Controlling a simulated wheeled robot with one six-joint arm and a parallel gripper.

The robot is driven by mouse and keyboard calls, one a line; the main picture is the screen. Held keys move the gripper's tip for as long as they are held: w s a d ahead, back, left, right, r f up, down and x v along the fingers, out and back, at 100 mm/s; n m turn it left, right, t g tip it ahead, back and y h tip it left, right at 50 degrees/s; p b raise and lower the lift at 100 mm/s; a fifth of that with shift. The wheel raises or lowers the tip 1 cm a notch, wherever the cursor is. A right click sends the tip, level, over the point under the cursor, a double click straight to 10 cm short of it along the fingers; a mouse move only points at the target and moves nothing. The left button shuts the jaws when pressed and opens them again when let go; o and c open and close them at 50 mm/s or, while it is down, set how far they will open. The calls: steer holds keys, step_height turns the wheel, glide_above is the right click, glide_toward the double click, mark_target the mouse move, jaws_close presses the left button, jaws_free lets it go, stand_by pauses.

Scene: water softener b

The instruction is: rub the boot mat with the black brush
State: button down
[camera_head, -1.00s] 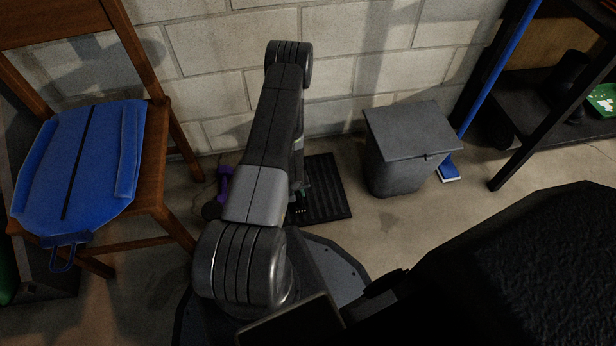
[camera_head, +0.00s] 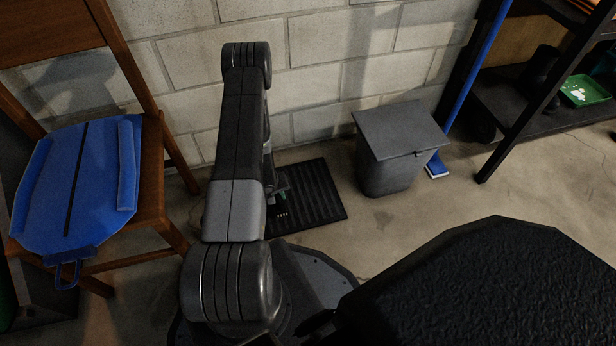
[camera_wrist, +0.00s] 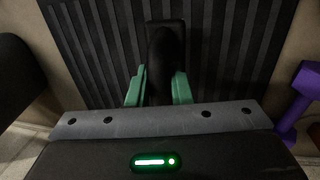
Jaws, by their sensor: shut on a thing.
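The boot mat (camera_head: 315,196) is a black ribbed rectangle on the concrete floor against the block wall. It also fills the upper part of the wrist view (camera_wrist: 235,45). My gripper (camera_wrist: 159,88) has green fingers and is shut on the black brush (camera_wrist: 165,48). The brush is over the mat in the wrist view; whether it touches the ribs I cannot tell. In the head view my arm hides the brush and most of the gripper, which is at the mat's left side.
A grey lidded bin (camera_head: 392,165) stands right of the mat. A wooden chair (camera_head: 150,190) with a blue bag (camera_head: 75,185) is at left. A purple object (camera_wrist: 299,98) lies beside the mat. A blue-handled broom (camera_head: 470,70) leans near a dark shelf (camera_head: 520,105).

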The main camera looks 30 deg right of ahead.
steer(key=shift+r+p, duration=0.85)
steer(key=shift+r, duration=1.2)
